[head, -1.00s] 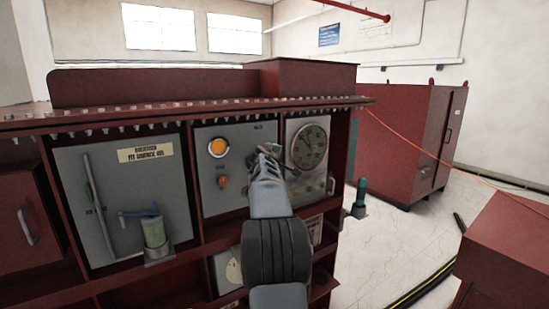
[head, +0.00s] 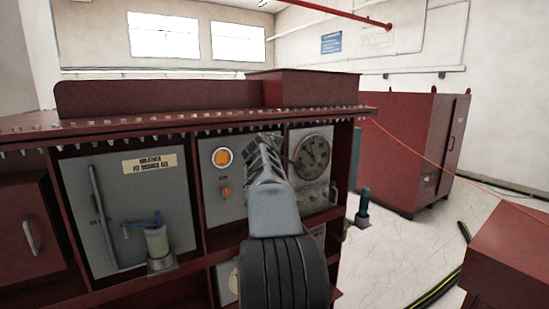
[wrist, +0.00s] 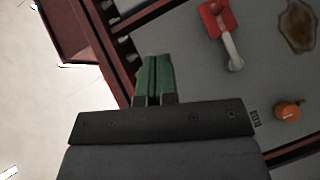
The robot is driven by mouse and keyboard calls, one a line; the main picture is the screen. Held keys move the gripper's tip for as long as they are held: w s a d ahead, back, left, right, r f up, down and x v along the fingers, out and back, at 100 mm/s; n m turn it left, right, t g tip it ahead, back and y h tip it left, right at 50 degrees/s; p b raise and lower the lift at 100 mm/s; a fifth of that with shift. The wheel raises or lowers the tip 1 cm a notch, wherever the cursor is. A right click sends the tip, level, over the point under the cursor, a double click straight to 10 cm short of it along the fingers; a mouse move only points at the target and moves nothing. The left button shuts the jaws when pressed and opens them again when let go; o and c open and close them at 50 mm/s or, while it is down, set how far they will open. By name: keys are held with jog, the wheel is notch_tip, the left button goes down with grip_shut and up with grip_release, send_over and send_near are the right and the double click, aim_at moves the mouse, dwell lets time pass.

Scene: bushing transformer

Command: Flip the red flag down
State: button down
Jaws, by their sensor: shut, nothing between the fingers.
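The red flag (wrist: 214,18) shows at the top of the wrist view, a red piece on a light grey arm (wrist: 233,55) against a grey panel. In the head view I cannot make the flag out; my gripper may cover it. My gripper (head: 264,146) is in front of the panel between the orange lamp and the round gauge. In the wrist view its green fingers (wrist: 154,72) are together and empty. They lie to the left of the flag, apart from it in the picture; the depth between them is unclear.
An orange lamp (head: 222,157) and an orange knob (head: 225,192) sit left of my gripper, a round gauge (head: 313,155) right. The knob also shows in the wrist view (wrist: 288,110), below a brown stain (wrist: 298,25). Dark red frame bars (wrist: 150,13) border the panel.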

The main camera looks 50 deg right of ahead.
jog(key=shift+s+a+r, duration=0.7)
jog(key=shift+s+r, duration=0.1)
jog(key=shift+r, duration=0.05)
jog(key=s+a+f+m+g+y, duration=0.1)
jog(key=a+f+m+y, duration=0.2)
jog(key=a+f, duration=0.35)
jog(key=s+a+f+m+g+y, duration=0.1)
jog(key=a+f+m+y, duration=0.15)
jog(key=f, duration=0.75)
jog(key=s+a+f+y, duration=0.2)
jog(key=s+a+f, duration=0.2)
jog(key=a, duration=0.7)
jog(key=s+a+f+n+y, duration=0.1)
jog(key=s+a+f+y, duration=0.2)
jog(key=a, duration=0.8)
jog(key=s+a+f+n+y, duration=0.1)
jog(key=s+a+f+y, duration=0.2)
jog(key=a, duration=0.8)
jog(key=shift+s+a+f+g, duration=0.15)
jog(key=shift+s+f+g, duration=0.25)
jog(key=shift+s+f, duration=0.9)
